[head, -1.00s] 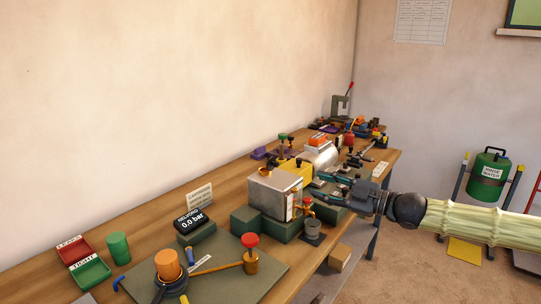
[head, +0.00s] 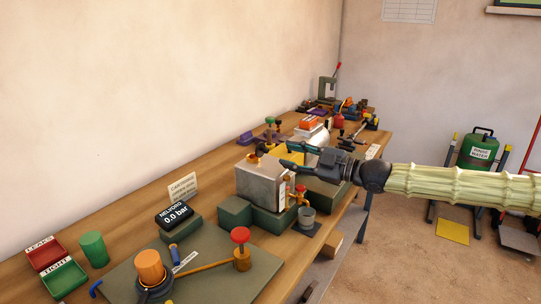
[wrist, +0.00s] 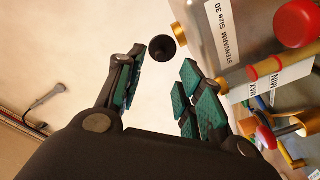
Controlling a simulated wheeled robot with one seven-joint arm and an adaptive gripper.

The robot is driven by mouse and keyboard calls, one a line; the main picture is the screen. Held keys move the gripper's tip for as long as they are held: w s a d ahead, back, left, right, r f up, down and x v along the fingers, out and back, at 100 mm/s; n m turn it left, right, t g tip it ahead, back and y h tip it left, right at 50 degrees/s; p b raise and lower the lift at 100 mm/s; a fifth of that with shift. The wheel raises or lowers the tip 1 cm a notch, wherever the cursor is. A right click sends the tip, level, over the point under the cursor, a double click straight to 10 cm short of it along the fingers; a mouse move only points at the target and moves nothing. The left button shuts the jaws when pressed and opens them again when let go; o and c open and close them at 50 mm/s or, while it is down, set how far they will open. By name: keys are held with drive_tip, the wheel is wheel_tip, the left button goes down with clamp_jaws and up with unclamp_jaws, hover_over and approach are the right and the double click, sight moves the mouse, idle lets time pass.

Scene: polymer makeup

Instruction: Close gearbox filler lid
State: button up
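The gearbox (head: 262,184) is a grey metal box on a green block on the bench. A brass filler neck (head: 254,159) stands on its top. A small dark round piece, seemingly the filler lid (head: 262,148), shows just above the neck. In the wrist view a dark, hollow-looking round piece, probably this lid (wrist: 160,50), lies beyond my fingertips, apart from the brass neck (wrist: 178,31). My gripper (head: 284,155) is open and empty, at the right of the box top. In the wrist view my gripper (wrist: 160,72) has its green-padded fingers spread; contact with the lid cannot be told.
Brass fittings with a red knob (head: 301,189) stick out of the box front, above a grey cup (head: 307,218). A pressure display (head: 174,215) and a red-knobbed lever (head: 241,236) stand nearer. More equipment crowds the bench behind. Air above the box is clear.

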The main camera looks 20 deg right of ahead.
sight(268, 151)
drive_tip(key=shift+w+a+f+b, duration=0.3)
drive_tip(key=shift+w+a, duration=0.35)
drive_tip(key=shift+w, duration=0.05)
drive_tip(key=shift+w+a+r, duration=0.1)
drive_tip(key=shift+w+a, duration=0.1)
drive_tip(key=shift+w, duration=0.1)
drive_tip(key=shift+x, duration=2.25)
drive_tip(key=shift+r, duration=0.1)
